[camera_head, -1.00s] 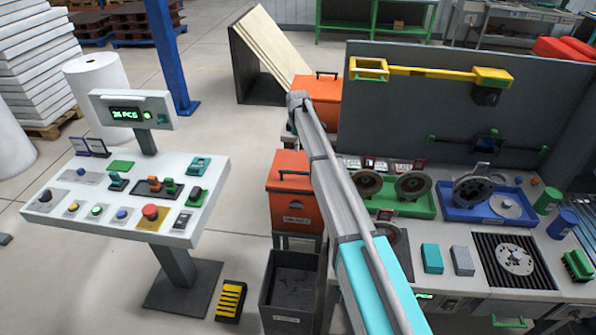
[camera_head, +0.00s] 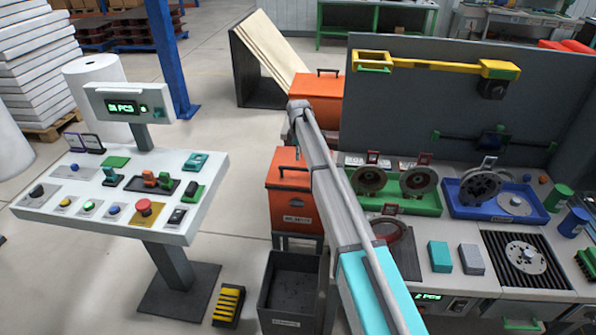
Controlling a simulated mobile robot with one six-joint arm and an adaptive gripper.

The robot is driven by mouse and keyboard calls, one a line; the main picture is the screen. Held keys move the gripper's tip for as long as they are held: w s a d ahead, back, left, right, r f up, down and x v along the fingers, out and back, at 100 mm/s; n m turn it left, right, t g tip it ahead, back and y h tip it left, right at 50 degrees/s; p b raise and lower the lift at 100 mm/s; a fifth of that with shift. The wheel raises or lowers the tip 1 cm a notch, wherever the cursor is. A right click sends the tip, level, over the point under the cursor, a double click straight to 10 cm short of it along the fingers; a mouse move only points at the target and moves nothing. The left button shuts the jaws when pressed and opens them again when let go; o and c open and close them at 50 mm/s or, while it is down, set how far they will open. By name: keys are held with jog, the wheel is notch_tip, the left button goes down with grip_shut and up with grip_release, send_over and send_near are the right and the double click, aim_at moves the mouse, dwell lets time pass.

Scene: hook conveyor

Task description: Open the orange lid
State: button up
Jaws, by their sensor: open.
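Two orange boxes with orange lids stand in the middle of the view. The nearer box (camera_head: 290,206) has a closed lid (camera_head: 285,177) with a dark handle and a label on its front. The farther box (camera_head: 328,89) also has a closed orange lid with a dark handle on top, and my arm covers part of its left side. My arm reaches from the bottom right up to a joint in front of the farther box, and it passes over the right side of the nearer box. My gripper cannot be made out; it is hidden or out of view.
A white control console (camera_head: 118,190) stands at left. A dark open bin (camera_head: 292,318) sits on the floor below the nearer box. A workbench (camera_head: 455,262) with green and blue trays (camera_head: 455,210) fills the right side, backed by a grey panel (camera_head: 400,120).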

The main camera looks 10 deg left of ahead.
aim_at(298, 168)
jog(key=shift+f+b, duration=2.95)
jog(key=shift+f, duration=0.35)
grip_shut()
jog(key=shift+a, duration=0.2)
jog(key=shift+w+d+r, duration=0.1)
jog(key=shift+d+r, duration=0.05)
